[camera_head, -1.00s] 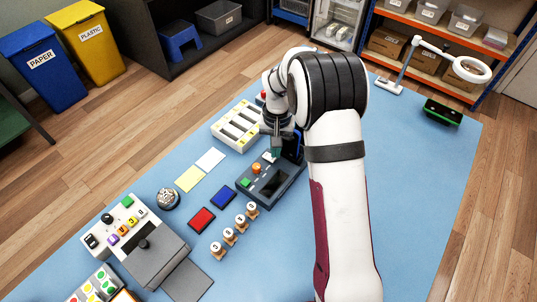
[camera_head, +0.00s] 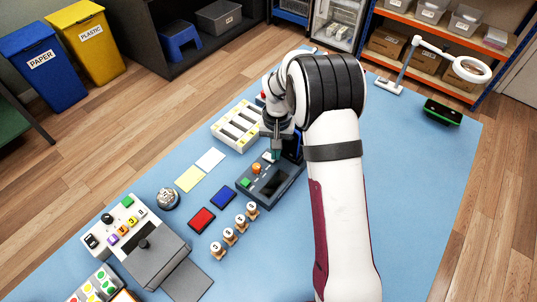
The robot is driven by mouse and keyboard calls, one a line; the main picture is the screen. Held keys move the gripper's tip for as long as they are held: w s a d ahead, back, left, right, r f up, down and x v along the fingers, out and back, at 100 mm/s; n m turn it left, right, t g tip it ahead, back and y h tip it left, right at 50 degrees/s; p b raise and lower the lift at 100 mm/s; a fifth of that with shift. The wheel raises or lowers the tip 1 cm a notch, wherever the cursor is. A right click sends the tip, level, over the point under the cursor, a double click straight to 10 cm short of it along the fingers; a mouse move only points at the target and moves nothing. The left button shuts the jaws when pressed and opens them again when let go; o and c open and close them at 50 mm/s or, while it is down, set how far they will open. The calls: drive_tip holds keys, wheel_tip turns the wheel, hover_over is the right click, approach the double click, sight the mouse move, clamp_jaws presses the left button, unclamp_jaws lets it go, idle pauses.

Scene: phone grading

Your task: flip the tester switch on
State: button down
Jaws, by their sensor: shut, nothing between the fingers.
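The tester (camera_head: 283,188) is a dark grey box on the blue table, with a green button, an orange knob (camera_head: 256,168) and a recessed slot on its top. My gripper (camera_head: 274,156) is shut and empty, pointing down at the tester's back edge, just right of the orange knob. A small pale part (camera_head: 267,157) shows beside the fingertips; I cannot tell whether it is the switch or whether the fingers touch it. My wrist and arm hide the tester's right back part.
A white rack (camera_head: 237,126) stands behind the tester. Red (camera_head: 202,220) and blue (camera_head: 223,197) pads and several numbered pegs (camera_head: 240,223) lie to its left and front. A grey-lidded machine (camera_head: 156,262) is at the front left. The table right of my arm is mostly clear.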

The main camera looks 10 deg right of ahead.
sight(275, 162)
drive_tip(key=shift+f, duration=0.5)
wheel_tip(275, 162, up, 7)
idle(0.8)
drive_tip(key=s+r+m, duration=0.1)
drive_tip(key=s+r, duration=1)
drive_tip(key=s, duration=0.4)
drive_tip(key=s+a+m+y, duration=0.1)
drive_tip(key=s+a, duration=0.1)
drive_tip(key=s, duration=1.5)
drive_tip(key=shift+s+f+m+y, duration=0.15)
drive_tip(key=shift+f+m+y, duration=0.15)
drive_tip(key=shift+f+y, duration=0.1)
